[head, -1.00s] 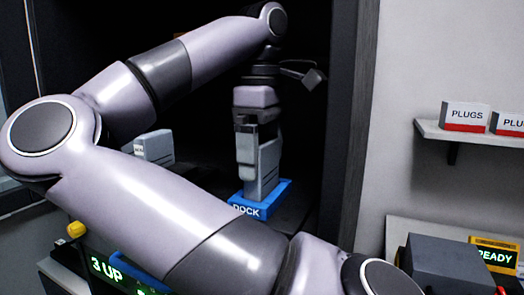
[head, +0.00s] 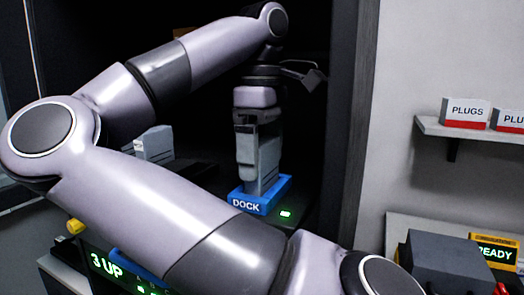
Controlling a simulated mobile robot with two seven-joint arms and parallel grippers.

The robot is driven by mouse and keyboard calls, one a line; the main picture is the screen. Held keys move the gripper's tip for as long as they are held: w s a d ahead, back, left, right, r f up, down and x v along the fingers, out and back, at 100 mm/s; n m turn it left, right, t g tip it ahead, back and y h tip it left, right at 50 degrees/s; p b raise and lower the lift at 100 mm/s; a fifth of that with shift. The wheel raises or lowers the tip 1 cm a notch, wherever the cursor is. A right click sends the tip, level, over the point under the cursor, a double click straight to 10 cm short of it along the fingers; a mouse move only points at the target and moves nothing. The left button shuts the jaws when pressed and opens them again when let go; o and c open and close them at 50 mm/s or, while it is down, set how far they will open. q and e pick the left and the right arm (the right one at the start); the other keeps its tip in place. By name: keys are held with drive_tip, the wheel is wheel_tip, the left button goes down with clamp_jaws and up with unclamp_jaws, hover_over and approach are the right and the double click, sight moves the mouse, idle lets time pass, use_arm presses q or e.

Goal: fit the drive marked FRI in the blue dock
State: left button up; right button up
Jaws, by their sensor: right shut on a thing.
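The blue dock (head: 246,204), marked DOCK, sits on a dark surface in the middle of the head view. A grey drive (head: 268,165) stands upright in it, its lower end inside the dock's rim. No day mark can be read on this drive from here. My right gripper (head: 245,150) points down from above and is shut on the drive. A small green light (head: 286,214) glows beside the dock. My left gripper is not in view.
Another grey drive (head: 155,143) stands behind my arm at left, its label unreadable. A green display (head: 108,267) reads 3 UP at lower left. At right are a shelf (head: 480,133) with PLUGS boxes, a dark grey box (head: 448,258) and a READY display (head: 493,252).

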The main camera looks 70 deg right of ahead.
idle(0.3)
drive_tip(key=o, duration=0.9)
drive_tip(key=shift+o, duration=0.2)
drive_tip(key=shift+r+p, duration=0.8)
drive_tip(key=shift+r, duration=2.7)
